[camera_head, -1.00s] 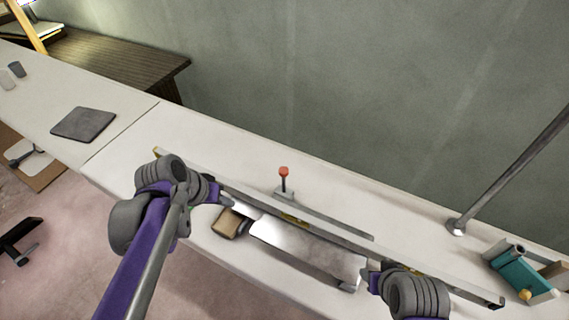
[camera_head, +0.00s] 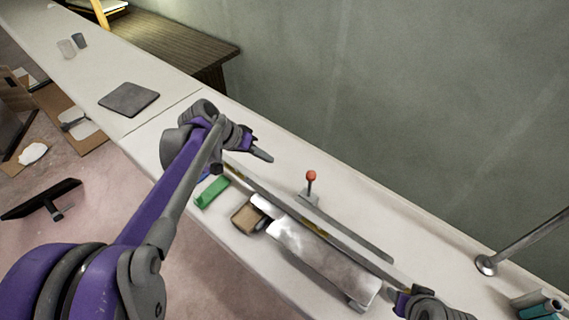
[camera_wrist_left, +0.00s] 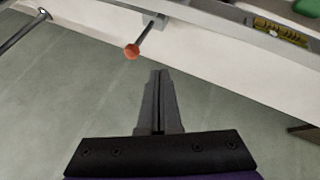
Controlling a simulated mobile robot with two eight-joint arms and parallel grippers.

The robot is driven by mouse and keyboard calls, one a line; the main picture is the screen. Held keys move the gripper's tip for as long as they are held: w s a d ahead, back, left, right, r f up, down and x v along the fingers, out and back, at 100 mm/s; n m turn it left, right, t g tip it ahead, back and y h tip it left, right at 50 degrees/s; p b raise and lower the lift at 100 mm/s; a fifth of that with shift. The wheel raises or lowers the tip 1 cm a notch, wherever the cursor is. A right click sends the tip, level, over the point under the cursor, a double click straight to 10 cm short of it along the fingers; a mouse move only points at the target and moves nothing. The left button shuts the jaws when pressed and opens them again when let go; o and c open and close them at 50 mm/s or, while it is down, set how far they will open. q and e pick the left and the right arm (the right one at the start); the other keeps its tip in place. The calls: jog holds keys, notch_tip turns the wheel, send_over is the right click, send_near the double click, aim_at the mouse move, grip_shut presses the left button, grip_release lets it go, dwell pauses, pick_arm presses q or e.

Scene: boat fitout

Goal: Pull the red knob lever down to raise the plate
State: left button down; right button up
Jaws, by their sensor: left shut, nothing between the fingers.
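The red knob lever (camera_head: 311,177) stands upright on a small mount behind the long rail, near the middle of the bench. It also shows in the left wrist view (camera_wrist_left: 132,52), just beyond and left of my fingertips. The shiny metal plate (camera_head: 315,252) lies in front of the rail. My left gripper (camera_head: 268,158) is shut and empty, above the bench to the left of the lever and apart from it. Its fingers show together in the left wrist view (camera_wrist_left: 160,75). My right gripper (camera_head: 402,297) is at the rail's right end; its fingertips are too small to judge.
A long spirit level (camera_head: 340,248) runs along the bench, with its vial in the left wrist view (camera_wrist_left: 280,32). A green block (camera_head: 211,192) and a brown block (camera_head: 248,217) lie at the front edge. A metal post (camera_head: 486,265) stands at the right.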

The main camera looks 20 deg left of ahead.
pick_arm(q)
send_near(310, 185)
jog(key=w+a+f, duration=0.1)
jog(key=w+a, duration=0.2)
jog(key=a, duration=0.1)
jog(key=shift+w+d+f, duration=0.1)
jog(key=shift+d+f, duration=0.1)
jog(key=shift+d, duration=0.55)
jog(key=shift+w+d+f, duration=0.1)
jog(key=shift+d+f, duration=0.1)
jog(key=shift+d, duration=0.5)
jog(key=shift+w+d+f, duration=0.1)
jog(key=shift+d+f, duration=0.1)
jog(key=shift+d, duration=0.55)
jog(key=shift+s+d, duration=0.1)
jog(key=shift+d, duration=0.05)
